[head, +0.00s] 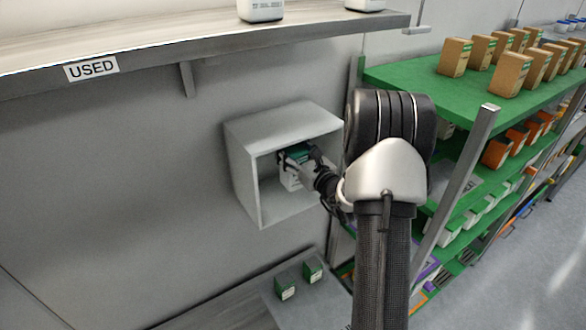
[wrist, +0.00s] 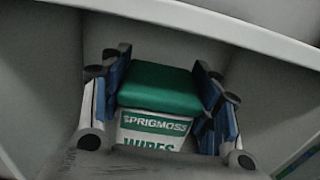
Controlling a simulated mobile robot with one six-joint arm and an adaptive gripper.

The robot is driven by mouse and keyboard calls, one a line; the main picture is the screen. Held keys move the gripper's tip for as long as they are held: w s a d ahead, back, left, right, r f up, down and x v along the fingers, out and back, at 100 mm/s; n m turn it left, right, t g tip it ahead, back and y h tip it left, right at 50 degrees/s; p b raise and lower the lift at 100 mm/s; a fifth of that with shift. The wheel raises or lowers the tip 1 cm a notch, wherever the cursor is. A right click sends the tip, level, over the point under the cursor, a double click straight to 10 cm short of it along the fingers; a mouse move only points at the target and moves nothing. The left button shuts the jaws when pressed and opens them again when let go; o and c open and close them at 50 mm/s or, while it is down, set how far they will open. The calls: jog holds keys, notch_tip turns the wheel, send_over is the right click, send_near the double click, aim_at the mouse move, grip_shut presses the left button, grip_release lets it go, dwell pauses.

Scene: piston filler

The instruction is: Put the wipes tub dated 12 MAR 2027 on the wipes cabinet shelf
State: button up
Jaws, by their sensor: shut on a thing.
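A wipes tub (wrist: 158,128) with a green lid and a white label reading "SPRIGMOSS WIPES" is between the fingers of my gripper (wrist: 160,95) in the wrist view. My gripper is shut on it. In the head view the tub (head: 291,178) is inside the open grey wall cabinet (head: 257,215), with my gripper (head: 303,163) reaching in from the right. The tub looks upright. Whether its base touches the cabinet floor is hidden. No date can be read on it in either view.
A shelf marked "USED" (head: 92,68) runs above the cabinet, with white containers (head: 261,9) on it. Two green-and-white tubs (head: 286,288) stand on a surface below. A green rack (head: 400,75) with many boxes is at the right. The cabinet walls surround the gripper closely.

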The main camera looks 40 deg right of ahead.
jog(key=f, duration=0.3)
jog(key=shift+s+d+f, duration=0.1)
jog(key=shift+s, duration=0.15)
notch_tip(320, 180, down, 3)
jog(key=shift+w+f, duration=0.1)
jog(key=shift+f, duration=0.05)
jog(key=shift+w+f, duration=0.15)
jog(key=shift+f, duration=0.15)
jog(key=o, duration=1.7)
